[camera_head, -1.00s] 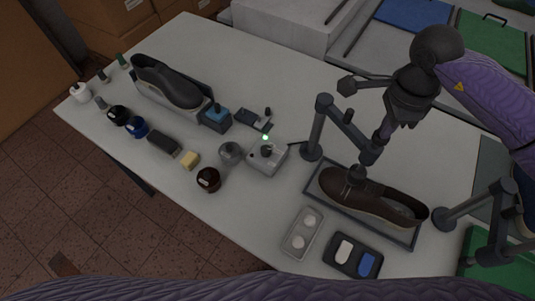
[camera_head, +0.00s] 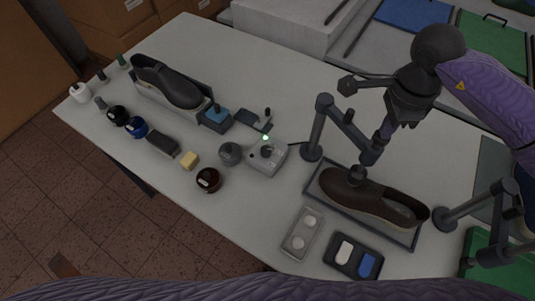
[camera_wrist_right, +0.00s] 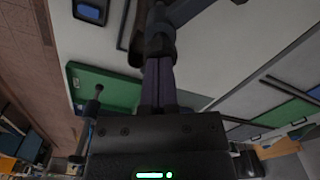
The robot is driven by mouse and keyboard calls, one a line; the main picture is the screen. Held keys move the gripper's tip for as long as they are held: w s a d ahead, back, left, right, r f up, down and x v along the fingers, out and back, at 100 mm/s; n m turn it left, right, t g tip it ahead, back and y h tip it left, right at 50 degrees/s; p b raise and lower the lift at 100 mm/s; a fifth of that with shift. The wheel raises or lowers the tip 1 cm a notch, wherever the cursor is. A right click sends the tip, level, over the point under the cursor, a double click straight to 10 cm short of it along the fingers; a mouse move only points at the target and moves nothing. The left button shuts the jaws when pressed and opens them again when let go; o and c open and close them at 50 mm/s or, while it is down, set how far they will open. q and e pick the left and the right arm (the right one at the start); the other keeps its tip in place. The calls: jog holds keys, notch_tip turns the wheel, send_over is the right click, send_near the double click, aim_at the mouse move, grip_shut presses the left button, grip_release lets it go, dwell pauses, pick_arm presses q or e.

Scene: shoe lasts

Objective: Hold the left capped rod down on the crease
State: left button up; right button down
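A brown shoe (camera_head: 375,200) lies in a dark shallow tray (camera_head: 322,193) at the right of the table. The left capped rod (camera_head: 369,153) hangs from a jointed arm on a grey post (camera_head: 315,130). Its dark cap (camera_head: 357,174) is on or just over the shoe's upper toward the toe; I cannot tell how hard it presses. My right gripper (camera_head: 385,133) points down at the rod's upper part. In the right wrist view its fingers (camera_wrist_right: 158,85) are together around the dark rod joint (camera_wrist_right: 158,45). My left gripper is out of view.
A second post (camera_head: 446,219) with a jointed arm (camera_head: 502,198) stands right of the shoe. A grey box with a knob and green light (camera_head: 268,158) is left. Small trays (camera_head: 302,235) and (camera_head: 352,256) lie in front. Another shoe (camera_head: 170,82) stands far left.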

notch_tip(320, 180, up, 6)
jog(key=p, duration=0.4)
jog(key=shift+r, duration=0.1)
